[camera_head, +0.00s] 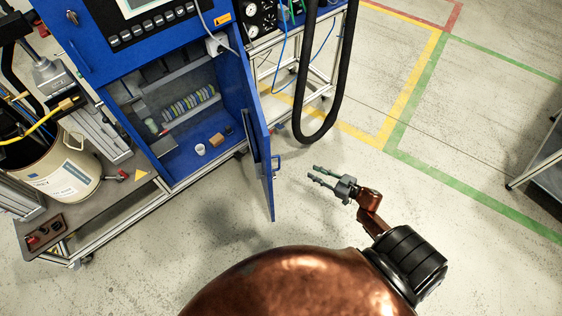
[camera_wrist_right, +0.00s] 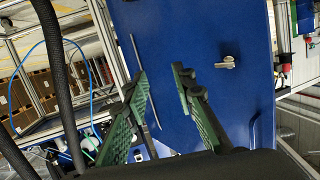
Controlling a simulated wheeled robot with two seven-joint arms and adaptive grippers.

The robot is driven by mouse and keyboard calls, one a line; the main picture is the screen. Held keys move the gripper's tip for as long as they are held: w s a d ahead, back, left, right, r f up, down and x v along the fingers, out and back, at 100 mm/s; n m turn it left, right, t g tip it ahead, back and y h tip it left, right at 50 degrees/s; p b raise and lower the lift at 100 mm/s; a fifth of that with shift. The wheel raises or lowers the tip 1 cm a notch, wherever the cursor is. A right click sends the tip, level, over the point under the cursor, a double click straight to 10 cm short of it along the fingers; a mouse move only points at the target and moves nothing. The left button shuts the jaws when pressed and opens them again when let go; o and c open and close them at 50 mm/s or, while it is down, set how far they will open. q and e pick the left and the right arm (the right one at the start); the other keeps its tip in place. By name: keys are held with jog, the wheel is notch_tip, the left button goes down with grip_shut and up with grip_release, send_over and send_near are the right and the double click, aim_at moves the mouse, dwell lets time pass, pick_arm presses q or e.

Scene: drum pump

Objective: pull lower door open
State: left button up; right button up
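The blue lower door (camera_head: 258,140) of the cabinet stands swung open in the head view, its edge toward me. Its handle (camera_head: 277,163) sticks out on the right side of the door. In the right wrist view the door's flat face (camera_wrist_right: 200,50) fills the middle, with a metal handle (camera_wrist_right: 228,63) right of the fingers. My right gripper (camera_head: 319,174) is right of the door, apart from the handle. Its green fingers (camera_wrist_right: 160,85) are spread with nothing between them. My left gripper is not in view.
Inside the cabinet (camera_head: 185,100) are a row of terminals, a white cup (camera_head: 200,149) and a small brown block. A black hose (camera_head: 305,130) hangs behind the door. A drum (camera_head: 60,170) stands at the left. Open floor lies to the right.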

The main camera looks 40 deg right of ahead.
jog(key=a+r+n+g+y+b, duration=0.1)
jog(key=a+r+n+g+y, duration=0.3)
jog(key=r, duration=0.6)
jog(key=a+r+n+g+y+b, duration=0.1)
jog(key=a+r+n+y, duration=0.4)
jog(key=r, duration=0.4)
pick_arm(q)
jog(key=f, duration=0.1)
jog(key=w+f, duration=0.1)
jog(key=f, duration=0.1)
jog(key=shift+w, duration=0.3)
pick_arm(e)
jog(key=w+a+m+y, duration=0.1)
jog(key=w+a, duration=0.3)
jog(key=a, duration=0.2)
jog(key=shift+r, duration=0.3)
jog(key=shift+c, duration=0.7)
jog(key=c, duration=0.5)
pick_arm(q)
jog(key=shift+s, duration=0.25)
pick_arm(e)
grip_shut()
